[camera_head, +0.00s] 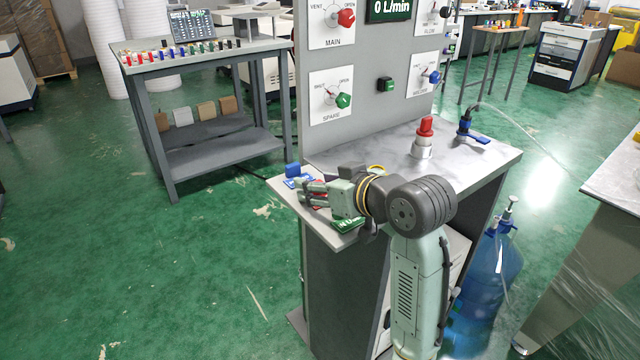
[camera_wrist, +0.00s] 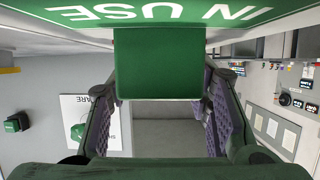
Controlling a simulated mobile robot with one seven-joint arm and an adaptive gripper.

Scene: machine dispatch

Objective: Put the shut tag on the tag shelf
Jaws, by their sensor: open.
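No tag that I can read as the shut tag shows. My gripper (camera_head: 315,192) is low over the small ledge (camera_head: 283,196) at the left of the valve panel, which seems to be the tag shelf. In the wrist view my open fingers (camera_wrist: 160,85) are on either side of a green block (camera_wrist: 158,63); whether they touch it is unclear. A green tag reading IN USE (camera_wrist: 165,12) appears upside down just above the block. In the head view a green tag (camera_head: 348,225) lies at the ledge's front edge. A blue tag (camera_head: 298,181) and a red piece (camera_head: 320,187) are partly hidden by my gripper.
The grey valve panel (camera_head: 370,60) rises behind the ledge, with MAIN and SPARE knobs. A red-topped fitting (camera_head: 425,138) and a blue valve (camera_head: 466,128) stand on the bench. A blue water bottle (camera_head: 480,285) is at the right.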

